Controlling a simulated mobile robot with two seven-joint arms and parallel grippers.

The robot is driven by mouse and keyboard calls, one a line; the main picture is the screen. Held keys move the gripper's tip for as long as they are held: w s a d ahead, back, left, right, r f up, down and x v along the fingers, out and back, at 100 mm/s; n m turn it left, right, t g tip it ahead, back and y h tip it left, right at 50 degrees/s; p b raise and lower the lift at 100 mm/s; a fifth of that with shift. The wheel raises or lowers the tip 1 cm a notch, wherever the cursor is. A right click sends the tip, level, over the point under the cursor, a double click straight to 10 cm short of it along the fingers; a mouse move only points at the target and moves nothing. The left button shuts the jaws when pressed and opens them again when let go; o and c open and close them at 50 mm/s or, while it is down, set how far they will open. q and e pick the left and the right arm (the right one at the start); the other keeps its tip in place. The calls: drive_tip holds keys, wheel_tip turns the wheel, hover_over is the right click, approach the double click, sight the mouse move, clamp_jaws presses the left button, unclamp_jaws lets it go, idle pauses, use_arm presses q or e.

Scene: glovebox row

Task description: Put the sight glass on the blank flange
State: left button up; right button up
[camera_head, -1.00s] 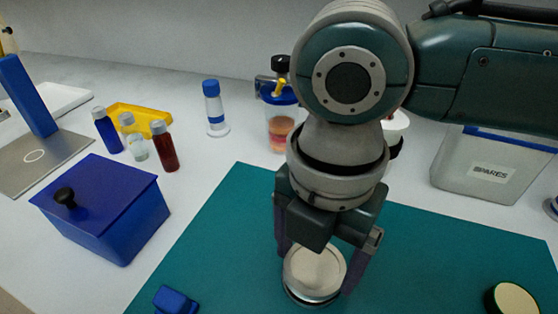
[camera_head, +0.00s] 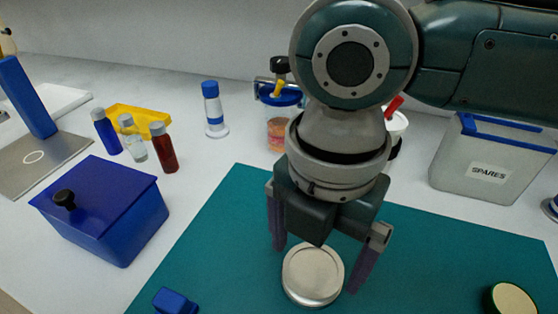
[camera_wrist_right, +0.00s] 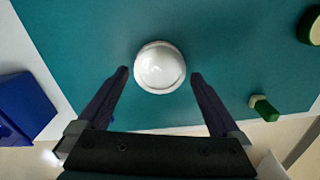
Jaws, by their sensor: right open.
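A round pale disc with a silvery rim (camera_head: 313,274) lies on the teal mat (camera_head: 215,255); it looks like the sight glass. In the right wrist view it is a glossy white round (camera_wrist_right: 160,68). I cannot tell whether the blank flange is beneath it; no separate flange is clear. My right gripper (camera_head: 322,262) is open above the disc, with one finger on each side and gaps between. In the wrist view its fingertips (camera_wrist_right: 160,73) stand apart from the disc, left and right of it. My left gripper is not in view.
A cream-topped round piece with a green side (camera_head: 512,299) lies at the mat's right. A blue box with a black knob (camera_head: 105,210) stands left of the mat, near a small blue block (camera_head: 175,301). A SPARES bin (camera_head: 488,172) and several bottles stand behind.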

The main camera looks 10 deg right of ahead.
sight(313, 268)
wheel_tip(313, 268, up, 11)
drive_tip(key=p, duration=0.1)
drive_tip(key=s+a+f+m+t+y, duration=0.2)
drive_tip(key=s+a+f+m+y, duration=0.3)
drive_tip(key=m, duration=0.6)
drive_tip(key=s+d+f+m+h, duration=0.1)
drive_tip(key=s+d+m, duration=0.1)
drive_tip(key=d+m, duration=0.2)
drive_tip(key=s+d+f+m+t+h, duration=0.1)
drive_tip(key=s+d+m+h, duration=0.1)
drive_tip(key=d+m, duration=0.3)
drive_tip(key=s+d+f+m+h, duration=0.1)
drive_tip(key=s+d+m, duration=0.2)
drive_tip(key=d+m, duration=0.1)
drive_tip(key=shift+s+d+f+m+t+h, duration=0.15)
drive_tip(key=shift+d+m+t+h, duration=0.2)
drive_tip(key=shift+d, duration=0.4)
drive_tip(key=shift+p, duration=0.3)
drive_tip(key=shift+r+p, duration=0.4)
drive_tip(key=shift+r, duration=0.05)
wheel_tip(313, 268, up, 47)
drive_tip(key=p, duration=4.6)
drive_tip(key=shift+p, duration=0.4)
